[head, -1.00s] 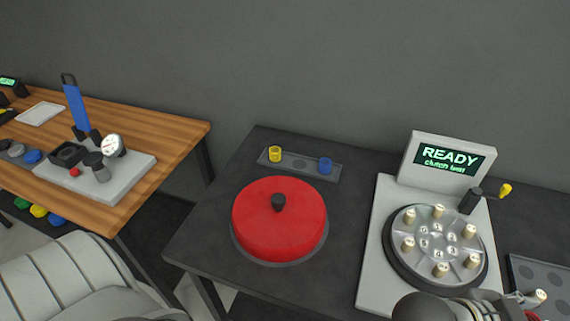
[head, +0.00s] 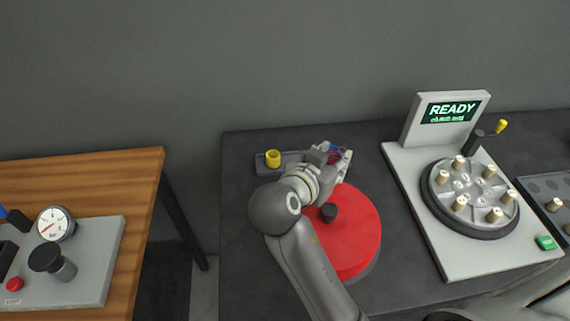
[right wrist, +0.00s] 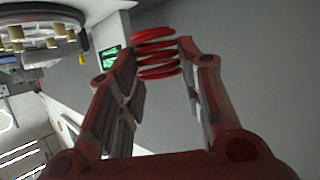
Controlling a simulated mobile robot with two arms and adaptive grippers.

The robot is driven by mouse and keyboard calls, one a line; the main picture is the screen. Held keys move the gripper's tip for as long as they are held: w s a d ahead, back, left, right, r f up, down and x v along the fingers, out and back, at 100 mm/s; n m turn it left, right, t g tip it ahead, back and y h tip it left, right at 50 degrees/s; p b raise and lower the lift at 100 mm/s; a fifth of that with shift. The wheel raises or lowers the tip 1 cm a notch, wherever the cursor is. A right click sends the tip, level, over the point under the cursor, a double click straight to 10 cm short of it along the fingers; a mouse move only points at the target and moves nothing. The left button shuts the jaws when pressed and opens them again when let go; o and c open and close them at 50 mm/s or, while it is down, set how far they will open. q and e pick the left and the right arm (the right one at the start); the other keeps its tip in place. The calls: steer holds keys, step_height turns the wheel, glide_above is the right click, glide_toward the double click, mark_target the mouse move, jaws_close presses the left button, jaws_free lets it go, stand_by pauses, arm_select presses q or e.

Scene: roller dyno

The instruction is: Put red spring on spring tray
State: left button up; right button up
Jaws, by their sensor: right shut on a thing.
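The spring tray (head: 292,159) is a dark grey strip at the back of the dark bench. A yellow spring (head: 273,158) stands at its left end. A blue spring (head: 335,147) shows at its right end, partly behind my right gripper (head: 338,158). That gripper is over the tray's right part, shut on the red spring (head: 334,156). In the right wrist view the red spring (right wrist: 157,53) sits between the fingertips, its coils visible. The gripper hides the middle of the tray, and I cannot tell whether the spring touches it. My left gripper is not in view.
A red round lid with a black knob (head: 329,212) lies below my right arm. The grey tester with a READY screen (head: 452,112) and a round plate stands at right. A wooden table (head: 130,185) with a gauge is at left, across a gap.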

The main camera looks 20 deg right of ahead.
steer(key=shift+w+d+f, duration=0.2)
steer(key=shift+w+d, duration=0.15)
steer(key=shift+w, duration=0.3)
steer(key=shift+w+d+f, duration=0.15)
steer(key=shift+w+d, duration=0.15)
steer(key=shift+w, duration=0.3)
steer(key=w+f, duration=0.2)
steer(key=w, duration=0.2)
steer(key=w+f+p, duration=0.1)
steer(key=w+f, duration=0.2)
steer(key=w, duration=0.1)
steer(key=w+f+p, duration=0.1)
steer(key=w+f, duration=0.2)
steer(key=w, duration=0.1)
steer(key=shift+w+a+f, duration=0.1)
steer(key=shift+w+a, duration=0.1)
steer(key=shift+w, duration=0.1)
steer(key=shift+w+f+p, duration=0.3)
steer(key=shift+w+f, duration=0.25)
steer(key=shift+f, duration=0.1)
steer(key=shift+f+p, duration=0.3)
steer(key=shift+p, duration=0.05)
step_height(320, 180, down, 2)
steer(key=shift+f+p, duration=0.1)
steer(key=shift+p, duration=0.3)
steer(key=shift+f, duration=0.2)
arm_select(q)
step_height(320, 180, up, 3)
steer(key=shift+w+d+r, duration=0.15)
